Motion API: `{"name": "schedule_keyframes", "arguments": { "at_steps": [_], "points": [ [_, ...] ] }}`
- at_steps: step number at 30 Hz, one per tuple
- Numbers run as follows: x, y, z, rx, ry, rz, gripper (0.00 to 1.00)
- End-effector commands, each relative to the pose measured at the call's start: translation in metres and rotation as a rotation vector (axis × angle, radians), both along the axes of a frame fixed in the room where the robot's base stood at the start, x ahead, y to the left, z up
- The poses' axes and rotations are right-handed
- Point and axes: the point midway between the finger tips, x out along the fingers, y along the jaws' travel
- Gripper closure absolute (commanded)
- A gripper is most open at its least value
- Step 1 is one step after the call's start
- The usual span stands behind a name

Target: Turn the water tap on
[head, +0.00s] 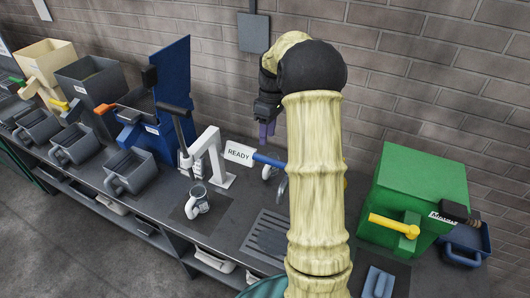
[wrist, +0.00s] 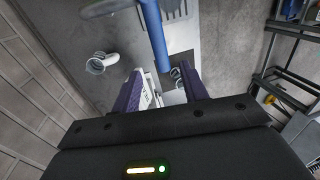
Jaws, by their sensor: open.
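A blue lever (head: 268,160) of the water tap shows just left of my arm in the head view, and a grey spout (head: 281,187) is below it. The rest of the tap is hidden behind my arm. In the wrist view the blue lever (wrist: 154,35) runs down from the top edge, ending beyond my fingertips. My gripper (head: 267,131) has purple fingers and is above and behind the lever, near the wall. In the wrist view my gripper (wrist: 160,80) is open, with nothing held between its fingers.
A drain grate (head: 257,232) lies in front. A green machine (head: 425,180) stands right. The brick wall is close behind.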

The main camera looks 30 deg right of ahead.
Motion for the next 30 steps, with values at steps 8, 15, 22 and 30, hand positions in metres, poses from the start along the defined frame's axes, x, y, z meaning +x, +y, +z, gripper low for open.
{"name": "schedule_keyframes", "arguments": {
  "at_steps": [8, 15, 22, 30],
  "points": [
    [-0.007, 0.008, -0.047, 0.002, 0.005, 0.001, 0.56],
    [-0.010, 0.012, -0.075, 0.001, 0.002, 0.000, 0.56],
    [-0.010, 0.012, -0.079, 0.000, 0.000, 0.000, 0.56],
    [-0.010, 0.012, -0.079, 0.000, 0.000, 0.000, 0.92]
  ]
}}
